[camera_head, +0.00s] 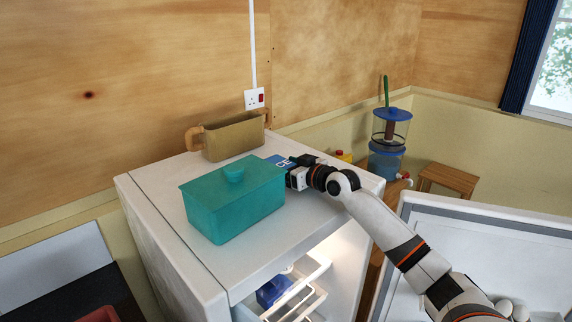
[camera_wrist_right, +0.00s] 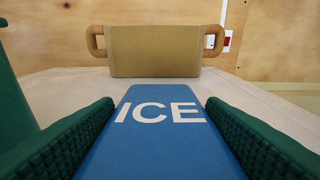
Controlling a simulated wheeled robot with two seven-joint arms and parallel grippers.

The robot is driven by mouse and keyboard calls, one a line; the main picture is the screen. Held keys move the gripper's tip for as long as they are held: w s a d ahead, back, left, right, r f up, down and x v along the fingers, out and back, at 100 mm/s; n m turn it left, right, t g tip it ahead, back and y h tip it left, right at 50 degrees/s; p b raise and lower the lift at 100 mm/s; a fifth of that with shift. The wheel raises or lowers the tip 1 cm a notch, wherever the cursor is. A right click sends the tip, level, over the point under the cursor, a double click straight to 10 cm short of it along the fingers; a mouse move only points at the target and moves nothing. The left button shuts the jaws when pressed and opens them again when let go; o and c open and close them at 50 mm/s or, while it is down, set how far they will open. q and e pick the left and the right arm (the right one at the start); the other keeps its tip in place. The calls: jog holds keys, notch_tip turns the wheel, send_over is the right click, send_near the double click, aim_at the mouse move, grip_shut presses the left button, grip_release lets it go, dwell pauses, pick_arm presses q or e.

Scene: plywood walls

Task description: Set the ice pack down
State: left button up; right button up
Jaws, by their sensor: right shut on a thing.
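The ice pack (camera_wrist_right: 160,130) is a flat blue slab with white "ICE" lettering, between the two green finger pads of my right gripper (camera_wrist_right: 160,135). In the head view, the right gripper (camera_head: 288,170) is shut on the ice pack (camera_head: 279,161) over the top of the white fridge (camera_head: 300,225), just right of the teal lidded box. The pack lies flat and points toward the back. Whether it touches the fridge top I cannot tell. The gripper partly hides it in the head view. My left gripper is out of view.
The teal lidded box (camera_head: 235,205) stands on the fridge top. A tan two-handled container (camera_head: 233,138) stands behind, apart from the pack in the wrist view (camera_wrist_right: 155,52). The fridge door (camera_head: 500,240) is open. A blue item (camera_head: 272,290) is inside. The fridge top's front is clear.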

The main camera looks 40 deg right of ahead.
jog(key=shift+f, duration=0.15)
jog(key=o, duration=1.1)
